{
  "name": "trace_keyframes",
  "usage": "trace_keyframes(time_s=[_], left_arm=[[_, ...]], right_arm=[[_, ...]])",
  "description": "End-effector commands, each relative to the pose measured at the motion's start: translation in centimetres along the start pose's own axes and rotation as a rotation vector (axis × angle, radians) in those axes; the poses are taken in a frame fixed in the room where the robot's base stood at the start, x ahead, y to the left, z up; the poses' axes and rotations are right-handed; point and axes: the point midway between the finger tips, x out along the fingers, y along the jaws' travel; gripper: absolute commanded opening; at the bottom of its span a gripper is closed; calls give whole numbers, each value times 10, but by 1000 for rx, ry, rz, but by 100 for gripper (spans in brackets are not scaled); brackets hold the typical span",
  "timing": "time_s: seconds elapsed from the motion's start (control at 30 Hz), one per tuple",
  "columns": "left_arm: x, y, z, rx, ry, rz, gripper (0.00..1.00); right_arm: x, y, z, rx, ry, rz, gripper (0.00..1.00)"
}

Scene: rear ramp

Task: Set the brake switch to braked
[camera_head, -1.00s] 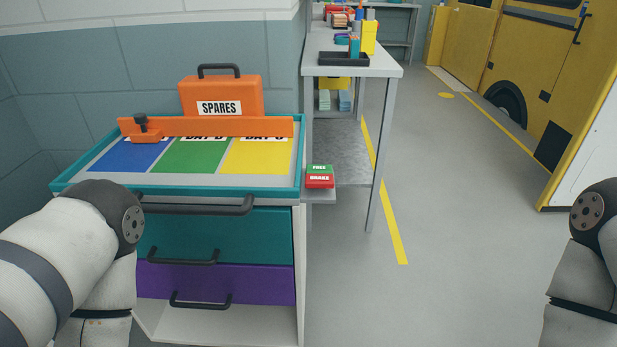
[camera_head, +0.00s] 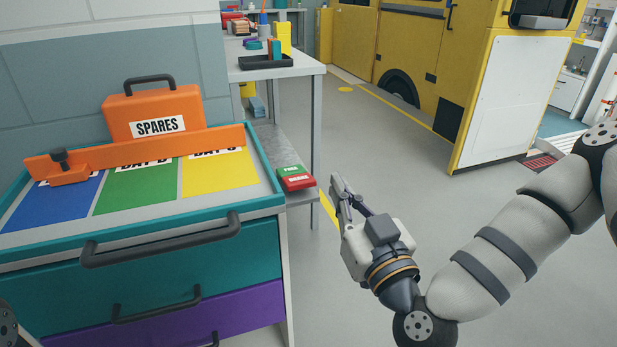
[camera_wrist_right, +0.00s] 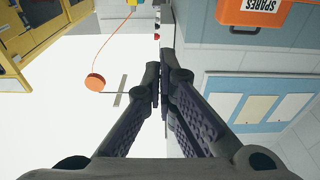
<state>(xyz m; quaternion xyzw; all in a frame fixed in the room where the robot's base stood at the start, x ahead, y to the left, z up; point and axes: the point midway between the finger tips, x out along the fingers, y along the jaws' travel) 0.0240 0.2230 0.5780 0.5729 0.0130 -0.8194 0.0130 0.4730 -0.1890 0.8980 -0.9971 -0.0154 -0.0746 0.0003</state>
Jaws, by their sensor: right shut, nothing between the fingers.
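The brake switch (camera_head: 295,178) is a small box with a green half marked FREE at the back and a red half, its lettering too small to read surely now, at the front. It sits on a small grey ledge at the right side of the drawer cabinet. I cannot tell which half is pressed in. My right gripper (camera_head: 338,188) is shut and empty, to the right of the switch and apart from it. Its closed fingers also show in the right wrist view (camera_wrist_right: 163,78). My left gripper is out of view.
The teal-rimmed cabinet top (camera_head: 262,195) holds an orange SPARES case (camera_head: 150,110) and an orange bar (camera_head: 120,150) with a black knob. A grey table (camera_head: 290,70) stands behind the switch. A yellow vehicle (camera_head: 400,45) is farther back. The floor between is clear.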

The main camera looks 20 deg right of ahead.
Motion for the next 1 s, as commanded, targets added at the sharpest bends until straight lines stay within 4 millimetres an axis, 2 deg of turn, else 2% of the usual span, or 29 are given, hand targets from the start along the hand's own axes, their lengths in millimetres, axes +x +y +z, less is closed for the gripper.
trace_keyframes(time_s=[0.23, 0.33, 0.77, 0.83, 1.0], left_arm=[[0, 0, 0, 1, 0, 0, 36], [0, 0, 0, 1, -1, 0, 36], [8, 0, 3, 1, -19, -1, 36], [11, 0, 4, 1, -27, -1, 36], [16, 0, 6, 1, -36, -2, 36]], right_arm=[[1, 0, 0, 0, -2, -2, 0], [11, 0, 1, -1, -1, -1, 0], [101, -1, 3, 1, -4, 0, 0], [95, -1, 19, 2, -13, -2, 0], [88, -1, 36, 2, -8, -3, 0]])
